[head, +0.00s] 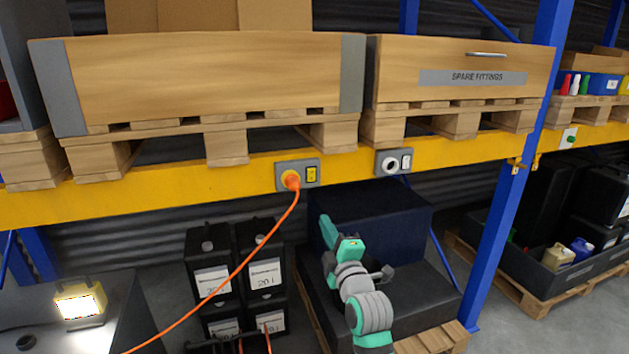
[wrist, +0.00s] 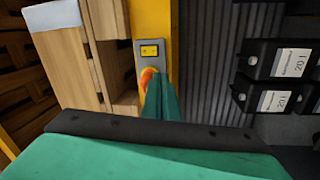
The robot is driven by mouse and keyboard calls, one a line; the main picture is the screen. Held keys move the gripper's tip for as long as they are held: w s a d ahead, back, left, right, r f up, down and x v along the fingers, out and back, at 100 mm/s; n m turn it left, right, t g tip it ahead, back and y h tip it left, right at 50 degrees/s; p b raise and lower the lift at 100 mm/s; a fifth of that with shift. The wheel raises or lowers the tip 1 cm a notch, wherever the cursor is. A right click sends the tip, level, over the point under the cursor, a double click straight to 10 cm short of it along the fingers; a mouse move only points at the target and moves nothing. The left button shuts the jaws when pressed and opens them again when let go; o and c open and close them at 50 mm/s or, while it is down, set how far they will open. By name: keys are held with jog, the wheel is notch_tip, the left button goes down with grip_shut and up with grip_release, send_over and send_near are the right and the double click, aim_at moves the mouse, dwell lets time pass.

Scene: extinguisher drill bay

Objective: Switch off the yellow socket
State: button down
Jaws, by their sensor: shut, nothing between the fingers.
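The yellow socket (head: 282,177) is a grey plate on the yellow shelf beam, with an orange plug (head: 292,180) in it and a yellow switch (head: 311,174) at its right. In the wrist view the yellow switch (wrist: 150,50) sits at the top of the plate, and the orange plug (wrist: 147,76) is partly hidden by my fingers. My gripper (head: 325,219) is shut and empty, below and right of the socket in the head view. In the wrist view its teal fingertips (wrist: 163,80) overlap the plate's lower end; I cannot tell whether they touch.
An orange cable (head: 246,262) runs from the plug down left, towards a lit lamp (head: 80,303). Black canisters (head: 262,262) and a dark blue box (head: 385,215) stand below the beam.

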aim_at(311, 172)
jog(key=r+n, duration=0.1)
jog(key=w+r+n, duration=0.1)
jog(key=r, duration=0.1)
jog(key=w+d+r, duration=0.1)
jog(key=r, duration=0.1)
jog(key=shift+d+n+g+y, duration=0.1)
jog(key=shift+n+g+y, duration=0.2)
jog(key=shift+n, duration=0.1)
jog(key=x, duration=1.3)
jog(key=shift+w, duration=0.4)
